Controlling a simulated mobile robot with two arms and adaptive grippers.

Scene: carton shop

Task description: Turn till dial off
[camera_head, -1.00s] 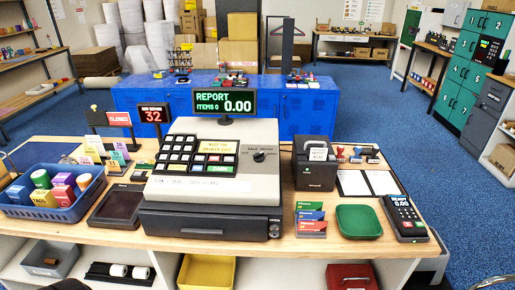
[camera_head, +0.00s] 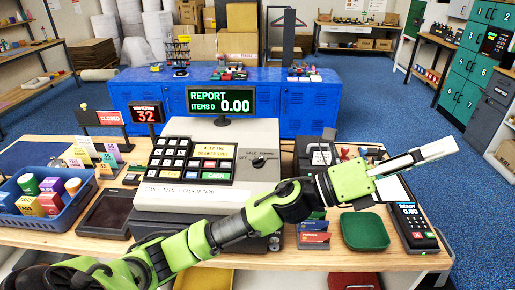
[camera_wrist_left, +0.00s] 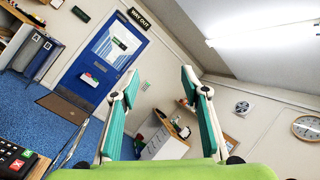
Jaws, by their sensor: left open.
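The till (camera_head: 222,131) stands in the middle of the counter. Its dark dial (camera_head: 261,161) sits on the grey panel right of the keys, with small lettering around it. The till's display (camera_head: 221,101) reads REPORT and 0.00. My left arm crosses in front of the till, hiding part of its drawer front. My left gripper (camera_head: 428,154) is right of the dial, well away from it, pointing right above the card terminal. In the left wrist view its fingers (camera_wrist_left: 160,80) are spread apart with nothing between them. My right gripper is not in view.
A blue basket (camera_head: 55,216) of coloured items stands left. A green tray (camera_head: 364,231), a card terminal (camera_head: 413,227) and coloured cards (camera_head: 313,233) are on the right. A countdown sign (camera_head: 146,113) stands behind the till's left side. The space above the dial is clear.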

